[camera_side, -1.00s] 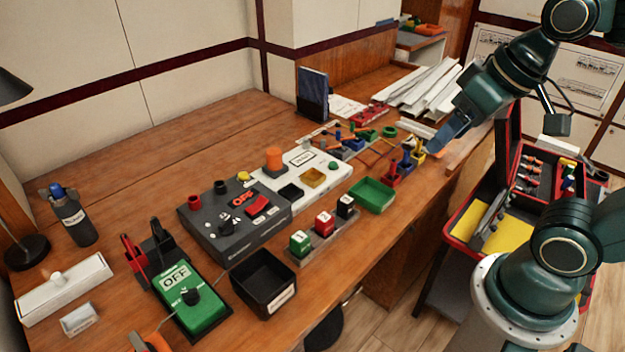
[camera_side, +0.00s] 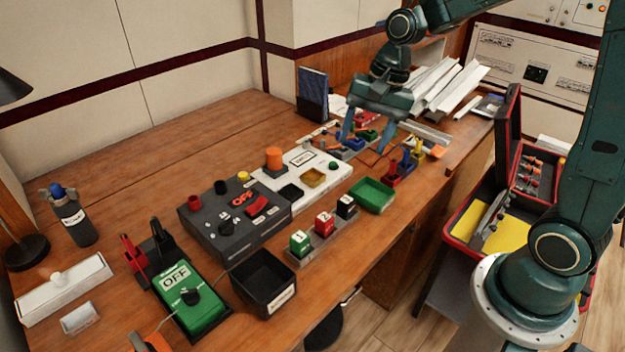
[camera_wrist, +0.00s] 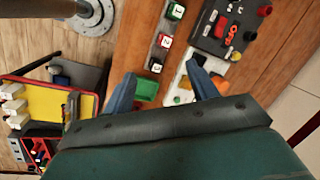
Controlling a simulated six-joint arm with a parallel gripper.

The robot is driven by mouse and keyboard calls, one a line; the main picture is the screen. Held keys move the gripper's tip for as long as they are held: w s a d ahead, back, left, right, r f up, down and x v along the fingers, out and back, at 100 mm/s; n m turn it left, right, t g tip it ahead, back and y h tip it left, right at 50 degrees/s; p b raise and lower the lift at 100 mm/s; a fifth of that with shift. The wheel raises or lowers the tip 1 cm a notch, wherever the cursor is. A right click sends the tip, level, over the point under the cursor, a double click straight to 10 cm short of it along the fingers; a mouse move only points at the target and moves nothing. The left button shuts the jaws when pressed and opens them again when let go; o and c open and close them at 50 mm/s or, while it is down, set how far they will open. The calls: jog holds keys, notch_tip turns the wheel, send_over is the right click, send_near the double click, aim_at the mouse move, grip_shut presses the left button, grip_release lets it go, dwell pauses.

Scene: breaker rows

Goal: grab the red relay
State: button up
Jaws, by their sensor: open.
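The red relay (camera_side: 325,223) is a red block with a white number label. It stands in the middle of a grey rail (camera_side: 340,240), between a green block (camera_side: 300,243) and a black block (camera_side: 346,206). In the wrist view the red relay (camera_wrist: 165,41) shows above the space between my fingertips. My gripper (camera_side: 367,142) is open and empty, fingers pointing down, over the far part of the desk and well apart from the relay. Its two blue fingers also show in the wrist view (camera_wrist: 160,72).
A green tray (camera_side: 372,195) sits just beyond the rail. A dark control box (camera_side: 235,222) and a white panel (camera_side: 300,175) lie left of the rail. A black bin (camera_side: 264,283) is nearer. Small coloured parts and tools (camera_side: 395,172) lie near my gripper.

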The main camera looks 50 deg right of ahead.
aim_at(325, 216)
jog(key=shift+w+a+f+m+g+y, duration=0.25)
jog(key=shift+w+f+m, duration=0.9)
jog(key=shift+f, duration=2.3)
jog(key=shift+w+f+m+g+y, duration=0.45)
jog(key=shift+w+f+m, duration=0.7)
jog(key=shift+f, duration=2.25)
jog(key=shift+w+a+f+m+g+y, duration=0.3)
jog(key=shift+w+f+m, duration=0.85)
jog(key=shift+f, duration=2.3)
jog(key=shift+d+f, duration=0.1)
jog(key=shift+x, duration=2.5)
jog(key=c, duration=1.1)
jog(key=shift+r, duration=0.25)
notch_tip(325, 216, up, 20)
jog(key=shift+f, duration=0.15)
